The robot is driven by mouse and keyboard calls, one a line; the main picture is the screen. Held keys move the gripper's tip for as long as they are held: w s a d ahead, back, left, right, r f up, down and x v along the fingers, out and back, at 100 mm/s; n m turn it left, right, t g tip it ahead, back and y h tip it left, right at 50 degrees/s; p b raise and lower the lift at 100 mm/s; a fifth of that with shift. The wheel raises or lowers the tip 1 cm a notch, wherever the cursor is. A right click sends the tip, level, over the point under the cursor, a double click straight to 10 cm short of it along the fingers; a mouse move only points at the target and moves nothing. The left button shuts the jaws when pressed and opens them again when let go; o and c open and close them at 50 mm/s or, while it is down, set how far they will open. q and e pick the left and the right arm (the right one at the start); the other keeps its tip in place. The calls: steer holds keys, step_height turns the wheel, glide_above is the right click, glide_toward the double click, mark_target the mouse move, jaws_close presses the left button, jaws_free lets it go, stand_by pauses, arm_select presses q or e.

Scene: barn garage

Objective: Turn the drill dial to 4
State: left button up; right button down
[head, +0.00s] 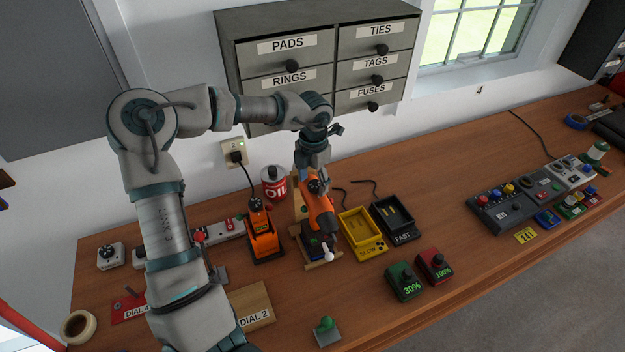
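The orange and black drill (320,217) stands in a wooden stand (326,265) near the middle of the bench, with a pale tip at its lower front. My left gripper (316,182) points down at the upper rear end of the drill, touching it or very close. Its fingers overlap the dark end of the drill, so I cannot tell whether they are shut on anything. The dial's numbers and setting are too small or hidden to read. My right gripper is not in view.
An orange tool with a black knob (263,238) stands left of the drill, before a red oil can (274,184). Yellow SLOW (369,246) and black FAST (402,234) chargers stand close on the right. Labelled drawers (300,46) hang above.

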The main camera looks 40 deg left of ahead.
mark_target(313, 181)
arm_select(q)
steer(key=shift+d+r, duration=0.2)
steer(key=shift+r, duration=0.1)
step_height(313, 181, up, 11)
steer(key=shift+a+r, duration=0.15)
steer(key=shift+a, duration=0.2)
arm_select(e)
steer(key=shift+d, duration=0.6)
arm_select(q)
steer(key=shift+w+d, duration=0.1)
